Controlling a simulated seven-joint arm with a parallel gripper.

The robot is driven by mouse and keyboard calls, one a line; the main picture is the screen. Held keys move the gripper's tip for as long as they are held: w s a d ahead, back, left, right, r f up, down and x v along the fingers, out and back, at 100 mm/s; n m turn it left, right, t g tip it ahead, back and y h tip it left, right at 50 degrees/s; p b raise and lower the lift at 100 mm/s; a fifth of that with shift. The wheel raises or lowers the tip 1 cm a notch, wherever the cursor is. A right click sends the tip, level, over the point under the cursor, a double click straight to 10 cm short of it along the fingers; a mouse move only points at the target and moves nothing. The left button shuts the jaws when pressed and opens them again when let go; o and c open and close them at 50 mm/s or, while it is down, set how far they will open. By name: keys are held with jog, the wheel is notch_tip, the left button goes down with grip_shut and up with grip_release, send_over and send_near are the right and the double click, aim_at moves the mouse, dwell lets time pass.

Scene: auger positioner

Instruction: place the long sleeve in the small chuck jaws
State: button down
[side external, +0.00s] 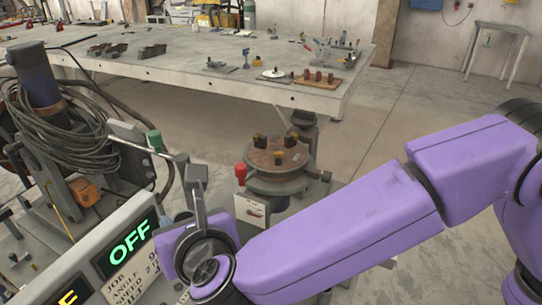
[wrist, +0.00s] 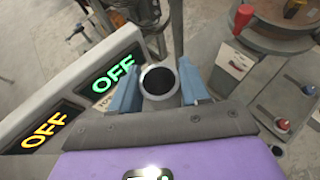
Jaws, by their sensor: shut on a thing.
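The long sleeve (wrist: 147,82) is a grey metal tube, seen nearly end-on in the wrist view with its dark bore facing the camera. My gripper (wrist: 160,88) is shut on it, with one blue-grey finger on each side. How far the sleeve extends beyond the fingers cannot be told. The small chuck (side external: 264,160) is a round brown plate with several black and yellow jaws, on the positioner in the side view. No part is visible between the jaws. Part of the chuck (wrist: 296,17) shows at the wrist view's top right. The gripper is to the chuck's left and apart from it.
A control box with OFF displays (side external: 130,236) stands close to the gripper at lower left. A red knob (side external: 241,172) stands between the gripper and chuck. A cable coil (side external: 60,130) is at left. A long metal table (side external: 180,72) with fixtures is behind.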

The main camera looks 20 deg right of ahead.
jog(key=w+d+r, duration=0.5)
jog(key=d+r, duration=0.6)
jog(key=d, duration=0.3)
jog(key=w+d+r, duration=0.4)
jog(key=d+r, duration=0.6)
jog(key=d, duration=0.4)
jog(key=w+a+f, duration=0.2)
jog(key=w+f, duration=0.4)
jog(key=w+a+f, duration=0.3)
jog(key=w+f, duration=0.3)
jog(key=shift+w+a+f, duration=0.25)
jog(key=shift+w+a, duration=0.05)
jog(key=shift+a, duration=0.05)
jog(key=shift+f, duration=0.15)
jog(key=c, duration=0.5)
grip_release()
jog(key=shift+c, duration=0.2)
